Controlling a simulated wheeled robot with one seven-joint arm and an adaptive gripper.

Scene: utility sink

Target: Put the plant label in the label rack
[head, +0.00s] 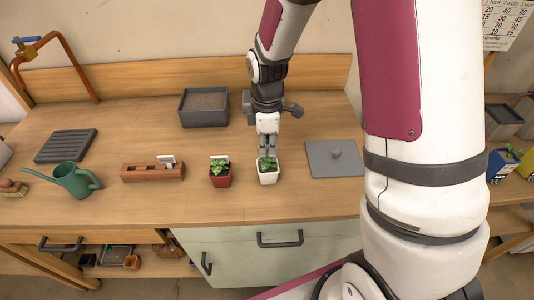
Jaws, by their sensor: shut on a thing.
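My gripper (267,152) points down just above the white pot (268,178) with a small green plant (267,163). Its fingers are shut on the plant label, which is too small and too covered by the fingers to make out clearly. The label rack (152,173) is a long reddish-brown block to the left, with a white label (166,160) standing upright near its right end. Between rack and white pot, a red pot (220,180) holds another green plant and a white label (218,158) behind its leaves.
A green watering can (74,181) stands left of the rack. A dark ridged tray (66,146) lies behind it. The bench front is clear.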

